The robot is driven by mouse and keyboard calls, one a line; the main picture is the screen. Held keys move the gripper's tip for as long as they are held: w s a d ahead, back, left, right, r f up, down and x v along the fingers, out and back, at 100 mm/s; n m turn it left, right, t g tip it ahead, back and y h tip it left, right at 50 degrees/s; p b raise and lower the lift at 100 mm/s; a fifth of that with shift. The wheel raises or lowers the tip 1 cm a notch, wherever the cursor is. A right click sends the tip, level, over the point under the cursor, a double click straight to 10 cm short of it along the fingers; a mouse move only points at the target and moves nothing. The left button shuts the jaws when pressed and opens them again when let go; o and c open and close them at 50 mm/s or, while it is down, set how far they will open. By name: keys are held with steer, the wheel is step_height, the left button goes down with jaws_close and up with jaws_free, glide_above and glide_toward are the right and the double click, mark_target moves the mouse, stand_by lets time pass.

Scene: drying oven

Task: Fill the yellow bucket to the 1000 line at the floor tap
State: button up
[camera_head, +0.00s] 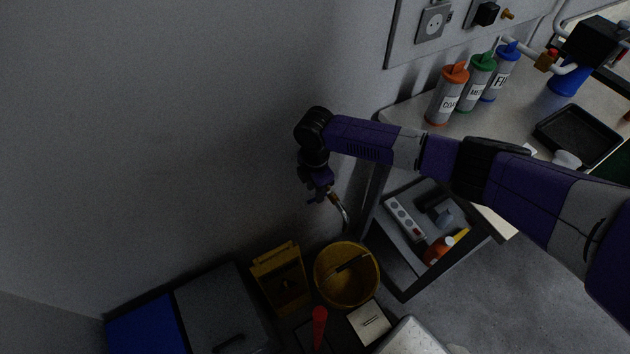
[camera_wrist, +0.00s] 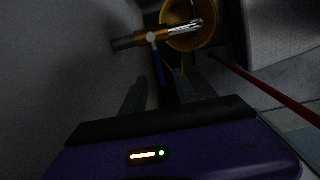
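The yellow bucket (camera_head: 329,294) stands on the floor below the wall, its handle lying across the opening. Its water level and markings cannot be made out. The floor tap's curved metal spout (camera_head: 344,213) hangs above the bucket in the head view. In the wrist view the brass-and-chrome tap (camera_wrist: 130,41) crosses in front of the bucket (camera_wrist: 175,14), with a narrow blue lever (camera_wrist: 158,68) pointing toward me. My gripper (camera_head: 320,190) is at the tap. In the wrist view my gripper (camera_wrist: 160,84) has its two dark fingers apart, and the lever lies between their tips; contact cannot be told.
A yellow box-like holder (camera_head: 281,280) stands left of the bucket, and a red-handled tool (camera_head: 319,325) lies in front. A bench (camera_head: 408,113) with labelled bottles and a lower shelf (camera_head: 400,245) stand to the right. Open floor (camera_head: 470,300) lies at lower right.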

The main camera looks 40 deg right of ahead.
steer(key=shift+f, duration=1.3)
steer(key=shift+c, duration=0.3)
jaws_close()
steer(key=shift+s+n+p, duration=0.3)
steer(key=shift+s+n, duration=0.15)
steer(key=shift+n, duration=0.4)
steer(key=shift+s+n+p, duration=0.25)
steer(key=shift+s+n, duration=0.2)
steer(key=shift+n, duration=0.4)
